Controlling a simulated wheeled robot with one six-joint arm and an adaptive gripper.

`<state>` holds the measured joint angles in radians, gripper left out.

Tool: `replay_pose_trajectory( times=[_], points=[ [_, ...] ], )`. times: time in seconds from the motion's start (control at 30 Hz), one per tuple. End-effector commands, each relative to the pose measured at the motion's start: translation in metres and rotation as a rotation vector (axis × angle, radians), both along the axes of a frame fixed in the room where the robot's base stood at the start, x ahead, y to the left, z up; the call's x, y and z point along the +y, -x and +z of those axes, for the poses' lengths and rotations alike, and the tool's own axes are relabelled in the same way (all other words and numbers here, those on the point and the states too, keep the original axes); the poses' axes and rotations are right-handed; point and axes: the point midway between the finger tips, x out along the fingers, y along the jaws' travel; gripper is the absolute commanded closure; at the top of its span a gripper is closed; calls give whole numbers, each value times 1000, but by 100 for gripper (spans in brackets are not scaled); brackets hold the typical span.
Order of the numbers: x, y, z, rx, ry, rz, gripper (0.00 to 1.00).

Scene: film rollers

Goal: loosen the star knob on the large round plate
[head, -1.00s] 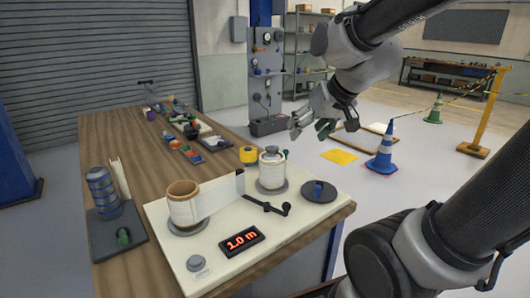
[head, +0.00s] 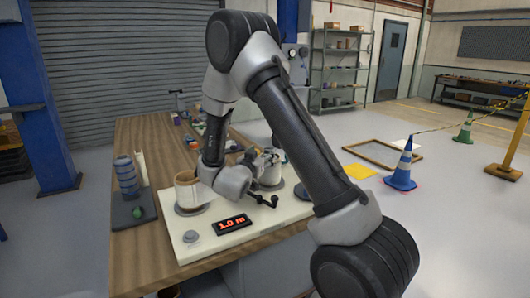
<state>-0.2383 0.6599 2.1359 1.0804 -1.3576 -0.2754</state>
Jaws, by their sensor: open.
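A dark round plate (head: 300,191) sits at the right end of the pale panel (head: 190,250), mostly hidden behind my arm; the knob on it cannot be made out now. A white spool (head: 270,177) on a grey round base stands left of it, partly covered by my gripper. My gripper (head: 268,158) is open beside the spool's top; its fingers are small and I cannot tell whether they touch anything. A brown-cored roll (head: 187,190) stands on another round base at the left of the panel.
A black crank lever (head: 262,200) and a red display reading 1.0 m (head: 231,224) are on the panel. A grey base with a blue ribbed roller (head: 127,177) and green knob (head: 139,212) is at left. Cones (head: 402,170) stand on the floor at right.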

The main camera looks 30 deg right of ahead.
Motion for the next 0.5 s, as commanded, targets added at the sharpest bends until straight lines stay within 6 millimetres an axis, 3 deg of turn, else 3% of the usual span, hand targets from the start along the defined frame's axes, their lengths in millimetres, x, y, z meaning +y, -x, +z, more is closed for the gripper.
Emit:
replay_pose_trajectory(
  times=[0.17, 0.5],
  points=[
    [-7, 4, -5, -8, 53, -45, 38],
    [-47, -31, -5, -9, 51, -46, 38]
  ],
)
